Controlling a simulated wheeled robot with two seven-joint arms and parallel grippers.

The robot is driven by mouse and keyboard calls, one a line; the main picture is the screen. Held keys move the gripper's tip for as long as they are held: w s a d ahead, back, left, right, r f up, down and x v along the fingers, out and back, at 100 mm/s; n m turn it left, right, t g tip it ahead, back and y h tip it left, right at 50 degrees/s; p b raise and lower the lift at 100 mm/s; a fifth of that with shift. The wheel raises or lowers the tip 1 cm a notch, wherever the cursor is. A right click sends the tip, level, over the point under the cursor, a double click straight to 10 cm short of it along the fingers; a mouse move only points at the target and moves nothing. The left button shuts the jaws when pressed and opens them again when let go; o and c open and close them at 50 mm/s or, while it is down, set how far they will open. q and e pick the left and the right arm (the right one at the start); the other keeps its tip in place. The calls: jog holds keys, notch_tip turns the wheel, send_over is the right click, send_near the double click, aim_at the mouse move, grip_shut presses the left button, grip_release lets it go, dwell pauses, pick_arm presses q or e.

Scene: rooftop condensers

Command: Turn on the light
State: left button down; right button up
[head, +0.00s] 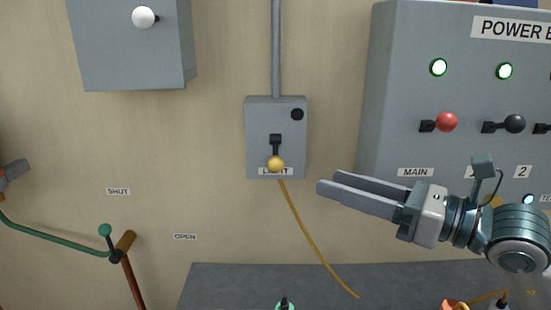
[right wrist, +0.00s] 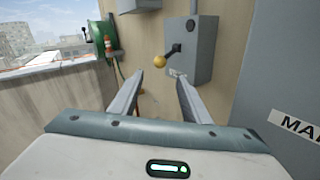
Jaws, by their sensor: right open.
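The light switch is a grey wall box (head: 262,112) labelled LIGHT, in the middle of the head view. Its black lever carries a yellow ball knob (head: 276,164), which hangs low in front of the label and partly covers it. My right gripper (head: 328,182) is open and empty, to the right of the knob and slightly lower, apart from it. In the right wrist view the knob (right wrist: 159,62) shows beyond and between the open fingers, with the box (right wrist: 196,62) behind it to the right. My left gripper is not in view.
A grey power panel (head: 395,100) with a red lever knob (head: 446,122) and green lamps stands at the right. Another grey box (head: 120,50) with a white knob hangs upper left. An orange cord (head: 310,235) runs down below the switch. A green-handled lever (head: 105,231) is lower left.

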aim_at(283, 166)
jog(key=p+x, duration=0.4)
jog(key=x, duration=0.7)
jog(key=shift+w+a+r, duration=0.15)
jog(key=shift+a, duration=0.1)
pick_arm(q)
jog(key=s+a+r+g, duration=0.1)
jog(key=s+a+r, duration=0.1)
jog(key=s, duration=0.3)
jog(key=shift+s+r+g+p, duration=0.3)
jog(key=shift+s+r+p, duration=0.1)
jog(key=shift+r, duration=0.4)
pick_arm(e)
jog(key=shift+x, duration=0.9)
jog(key=shift+c, duration=0.6)
